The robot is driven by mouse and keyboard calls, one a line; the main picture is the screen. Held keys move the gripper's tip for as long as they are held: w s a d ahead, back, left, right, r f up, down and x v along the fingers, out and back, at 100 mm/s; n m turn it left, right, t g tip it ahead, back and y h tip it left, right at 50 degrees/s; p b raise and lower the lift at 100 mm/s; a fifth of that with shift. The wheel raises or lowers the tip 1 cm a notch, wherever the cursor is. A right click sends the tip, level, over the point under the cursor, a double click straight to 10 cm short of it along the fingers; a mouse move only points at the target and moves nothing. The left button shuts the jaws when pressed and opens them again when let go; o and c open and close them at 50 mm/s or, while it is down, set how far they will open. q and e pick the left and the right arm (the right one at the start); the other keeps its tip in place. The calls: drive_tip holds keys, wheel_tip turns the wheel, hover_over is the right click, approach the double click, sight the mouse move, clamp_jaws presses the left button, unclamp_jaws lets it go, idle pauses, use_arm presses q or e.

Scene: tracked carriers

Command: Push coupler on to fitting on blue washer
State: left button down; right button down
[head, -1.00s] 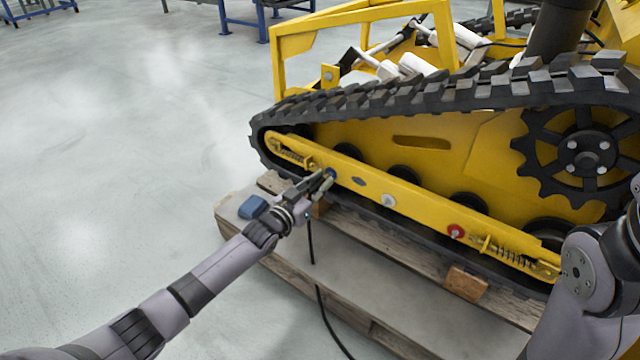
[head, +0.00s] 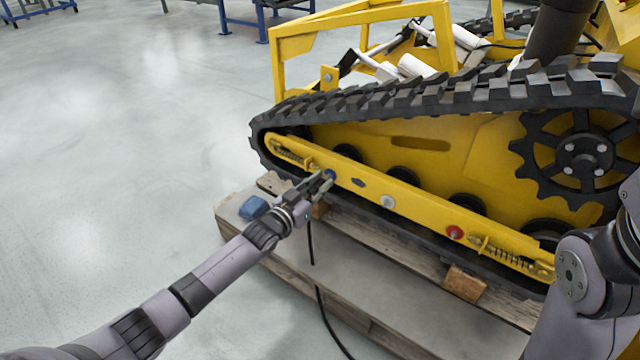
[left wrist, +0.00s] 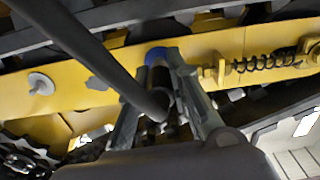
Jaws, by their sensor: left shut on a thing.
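The blue washer (head: 330,174) sits on the yellow side beam (head: 420,217) of the tracked carrier, towards its left end. It also shows in the left wrist view (left wrist: 157,56), straight ahead between my fingers. My left gripper (head: 322,184) is shut on the coupler (left wrist: 160,82), with its fingertips close to the blue washer. The coupler points at the washer. The fitting is hidden behind the coupler and fingers, and I cannot tell whether the coupler is seated on it. A black hose (head: 311,242) hangs below the gripper. My right gripper is out of view.
A white washer (head: 388,202) and a red washer (head: 454,232) sit further right on the beam. The carrier stands on wooden blocks (head: 465,284) over a pallet (head: 345,318). A blue object (head: 253,207) lies at the pallet's left corner. The floor at left is clear.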

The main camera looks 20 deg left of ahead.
use_arm(q)
drive_tip(key=shift+w+d, duration=0.1)
drive_tip(key=shift+w, duration=0.1)
idle(0.3)
drive_tip(key=shift+w, duration=0.1)
drive_tip(key=c, duration=1.4)
unclamp_jaws()
